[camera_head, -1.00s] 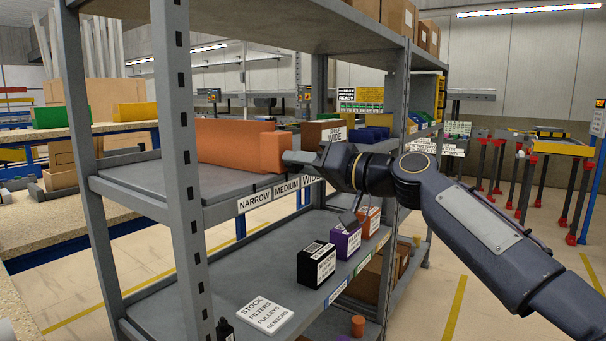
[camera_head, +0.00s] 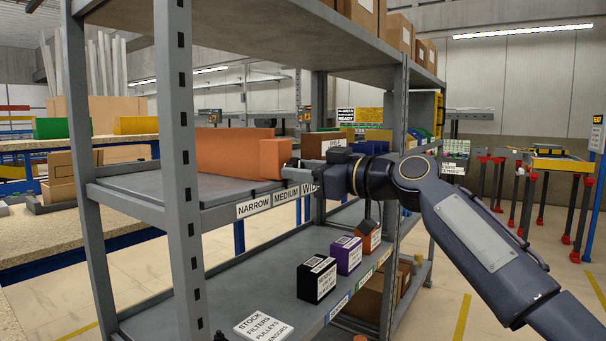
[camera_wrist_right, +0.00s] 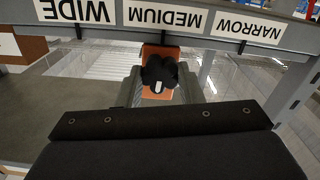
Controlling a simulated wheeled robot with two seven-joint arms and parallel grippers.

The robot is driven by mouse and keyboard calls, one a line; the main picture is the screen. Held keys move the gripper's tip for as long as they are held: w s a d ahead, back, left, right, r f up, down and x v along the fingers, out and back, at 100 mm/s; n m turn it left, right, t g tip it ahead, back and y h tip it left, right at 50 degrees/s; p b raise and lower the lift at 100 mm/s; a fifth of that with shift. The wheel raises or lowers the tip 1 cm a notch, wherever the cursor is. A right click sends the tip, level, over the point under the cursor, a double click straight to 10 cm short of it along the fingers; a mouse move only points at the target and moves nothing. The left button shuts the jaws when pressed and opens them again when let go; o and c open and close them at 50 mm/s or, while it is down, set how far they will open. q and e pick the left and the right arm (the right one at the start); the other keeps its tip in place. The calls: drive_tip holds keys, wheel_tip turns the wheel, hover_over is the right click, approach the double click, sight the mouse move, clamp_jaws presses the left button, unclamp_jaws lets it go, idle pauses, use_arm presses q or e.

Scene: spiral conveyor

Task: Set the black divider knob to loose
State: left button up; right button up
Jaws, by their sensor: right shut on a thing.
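The orange divider (camera_head: 235,150) stands on the grey upper shelf, its block-shaped front end (camera_head: 274,160) at the shelf's front edge near the MEDIUM label. The black divider knob (camera_wrist_right: 160,72) shows in the right wrist view. It is lobed, has a white mark toward the picture's bottom, and sits in front of orange. In the head view the knob is hidden by my right gripper (camera_head: 291,173), whose fingers reach the divider's front end. In the right wrist view the grey fingers lie on both sides of the knob, shut on it. My left gripper is out of view.
NARROW, MEDIUM and WIDE labels (camera_head: 286,198) run along the shelf edge, upside down in the right wrist view. Black (camera_head: 317,279), purple (camera_head: 346,254) and orange boxes stand on the lower shelf. A grey rack post (camera_head: 178,150) rises left of the divider.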

drive_tip(key=shift+f+n, duration=0.15)
drive_tip(key=shift+n, duration=0.35)
drive_tip(key=o, duration=1)
drive_tip(key=b+v, duration=0.2)
drive_tip(key=v, duration=0.5)
drive_tip(key=shift+s+d, duration=0.2)
drive_tip(key=shift+d, duration=0.1)
